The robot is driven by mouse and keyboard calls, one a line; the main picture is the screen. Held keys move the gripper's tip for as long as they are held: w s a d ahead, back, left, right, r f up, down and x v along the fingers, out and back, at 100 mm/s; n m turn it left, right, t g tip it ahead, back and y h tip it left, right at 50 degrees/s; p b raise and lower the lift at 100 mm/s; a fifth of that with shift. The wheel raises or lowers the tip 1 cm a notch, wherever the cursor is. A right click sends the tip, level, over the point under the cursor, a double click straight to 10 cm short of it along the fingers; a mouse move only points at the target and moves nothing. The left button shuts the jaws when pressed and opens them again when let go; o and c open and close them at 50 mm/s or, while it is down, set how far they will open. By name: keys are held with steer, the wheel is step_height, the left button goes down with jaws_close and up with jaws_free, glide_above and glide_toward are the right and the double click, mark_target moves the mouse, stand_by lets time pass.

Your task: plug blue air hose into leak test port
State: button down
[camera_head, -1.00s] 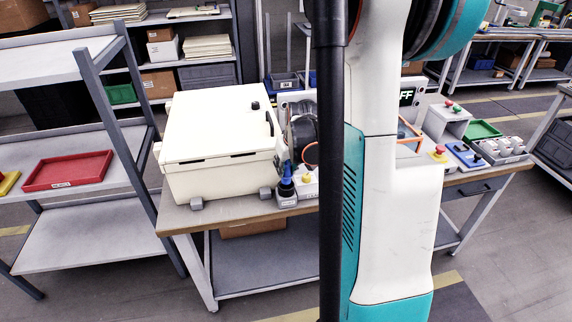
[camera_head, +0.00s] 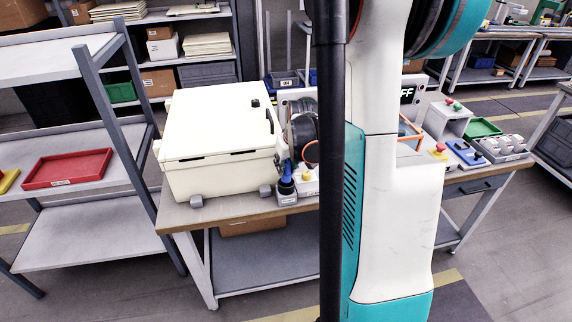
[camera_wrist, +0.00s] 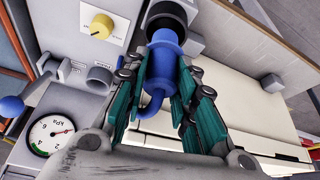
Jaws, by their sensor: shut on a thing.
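The blue air hose's plug end (camera_wrist: 162,62) is a blue cylinder between my gripper's teal fingers in the wrist view. My gripper (camera_wrist: 160,80) is shut on it, one finger on each side. A blue hose bends away below the plug. The plug's far end meets a black round collar (camera_wrist: 168,17); I cannot tell how deep it sits. In the head view the blue piece (camera_head: 287,170) stands upright at a small grey holder (camera_head: 287,197) with a black top. A grey round stub (camera_wrist: 98,79) sticks out beside the plug; no label confirms it as the leak test port.
A pressure gauge (camera_wrist: 50,135) and a yellow knob (camera_wrist: 101,25) sit on the panel left of my gripper. A large cream box (camera_head: 215,140) stands close by on the bench. My arm hides the bench's middle in the head view.

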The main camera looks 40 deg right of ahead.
mark_target(286, 172)
steer(key=shift+f+b, duration=1.45)
steer(key=shift+f, duration=0.4)
steer(key=c, duration=1.2)
jaws_free()
steer(key=shift+r, duration=0.1)
steer(key=v, duration=1.2)
steer(key=shift+w, duration=0.1)
